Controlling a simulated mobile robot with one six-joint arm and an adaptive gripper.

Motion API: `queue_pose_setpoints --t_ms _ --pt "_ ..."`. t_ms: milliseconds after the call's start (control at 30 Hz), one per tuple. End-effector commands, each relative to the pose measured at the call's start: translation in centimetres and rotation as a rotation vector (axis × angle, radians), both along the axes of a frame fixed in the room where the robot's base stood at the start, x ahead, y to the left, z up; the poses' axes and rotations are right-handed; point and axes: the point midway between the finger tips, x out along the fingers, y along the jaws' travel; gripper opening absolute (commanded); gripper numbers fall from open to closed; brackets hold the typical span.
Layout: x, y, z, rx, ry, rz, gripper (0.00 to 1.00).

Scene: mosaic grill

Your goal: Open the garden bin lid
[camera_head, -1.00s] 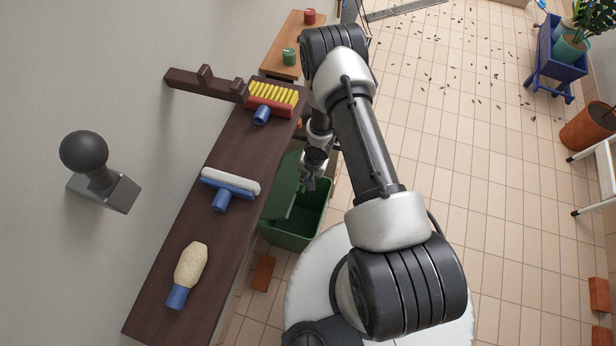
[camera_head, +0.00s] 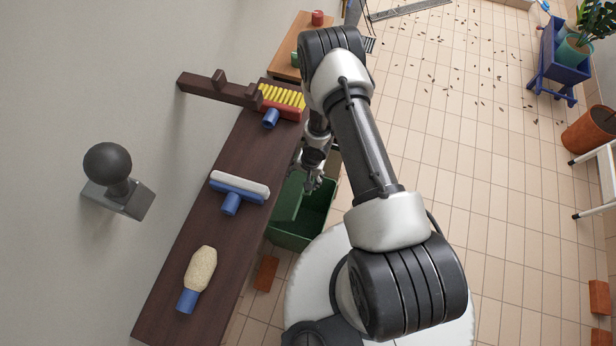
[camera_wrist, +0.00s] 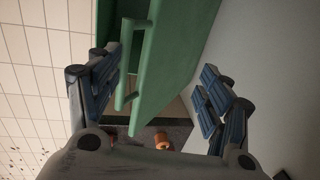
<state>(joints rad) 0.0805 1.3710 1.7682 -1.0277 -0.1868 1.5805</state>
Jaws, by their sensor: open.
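The green garden bin (camera_head: 303,232) stands on the floor beside the dark shelf, and part of its inside shows. Its green lid (camera_head: 288,203) stands raised and tilted on the shelf side, partly hidden by the shelf and my arm. My gripper (camera_head: 313,184) is over the bin's opening, close to the lid. In the wrist view, the lid (camera_wrist: 172,62) with its bar handle (camera_wrist: 126,60) runs between the two spread fingers of my gripper (camera_wrist: 160,100). The fingers look apart from the lid, with nothing held.
The dark shelf (camera_head: 190,270) along the wall holds a yellow-bristled brush (camera_head: 282,100), a blue-and-white squeegee brush (camera_head: 240,188) and a beige brush (camera_head: 200,268). A brick (camera_head: 266,273) lies near the bin. The tiled floor (camera_head: 480,180) to the right is mostly open.

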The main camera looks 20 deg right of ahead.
Motion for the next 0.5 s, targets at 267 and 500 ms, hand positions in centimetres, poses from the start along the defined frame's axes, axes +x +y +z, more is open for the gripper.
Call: queue_pose_setpoints --t_ms 267,500 --pt "0.13 0.54 0.03 0.012 -0.007 0.008 0.51" --pt "0.11 0.52 0.07 0.012 -0.007 0.008 0.47"
